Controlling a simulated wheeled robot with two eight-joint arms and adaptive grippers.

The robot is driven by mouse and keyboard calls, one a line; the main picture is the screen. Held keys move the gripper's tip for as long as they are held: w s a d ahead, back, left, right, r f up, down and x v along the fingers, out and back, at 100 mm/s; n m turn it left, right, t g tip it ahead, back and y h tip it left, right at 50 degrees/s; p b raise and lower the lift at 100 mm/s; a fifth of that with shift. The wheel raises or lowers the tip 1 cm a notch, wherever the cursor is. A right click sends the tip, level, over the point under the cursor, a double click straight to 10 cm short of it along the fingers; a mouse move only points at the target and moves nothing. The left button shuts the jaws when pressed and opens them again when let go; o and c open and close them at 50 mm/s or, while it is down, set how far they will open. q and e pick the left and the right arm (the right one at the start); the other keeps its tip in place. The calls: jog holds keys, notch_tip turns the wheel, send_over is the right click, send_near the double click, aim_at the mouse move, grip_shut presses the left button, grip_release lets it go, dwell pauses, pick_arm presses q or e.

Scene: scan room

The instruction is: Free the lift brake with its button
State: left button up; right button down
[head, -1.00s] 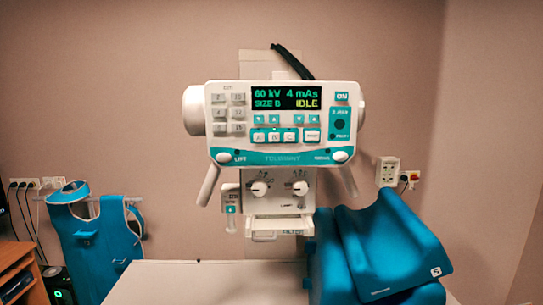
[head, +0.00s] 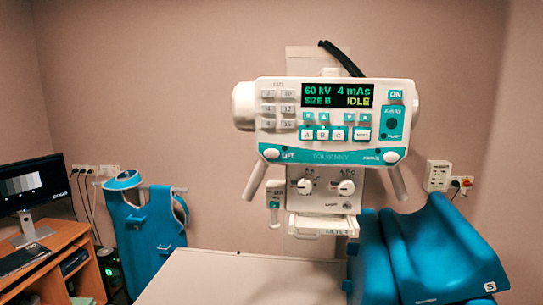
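The X-ray unit's control head (head: 330,135) hangs in front of the back wall, with a lit display (head: 337,95) reading 60 kV, 4 mAs, SIZE B and IDLE. The lift brake button (head: 271,154) is a round white button beside the LIFT label, at the lower left of the teal strip. A similar white button (head: 390,155) sits at the strip's right end. Two grey handles slant down below the head. Neither of my grippers shows in the head view.
A pale table (head: 235,278) lies below the unit. Blue cushions (head: 435,250) stand at its right. A blue apron (head: 148,230) hangs on the left, next to a wooden desk (head: 58,250) with a monitor (head: 35,187). A wall socket (head: 438,175) is at right.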

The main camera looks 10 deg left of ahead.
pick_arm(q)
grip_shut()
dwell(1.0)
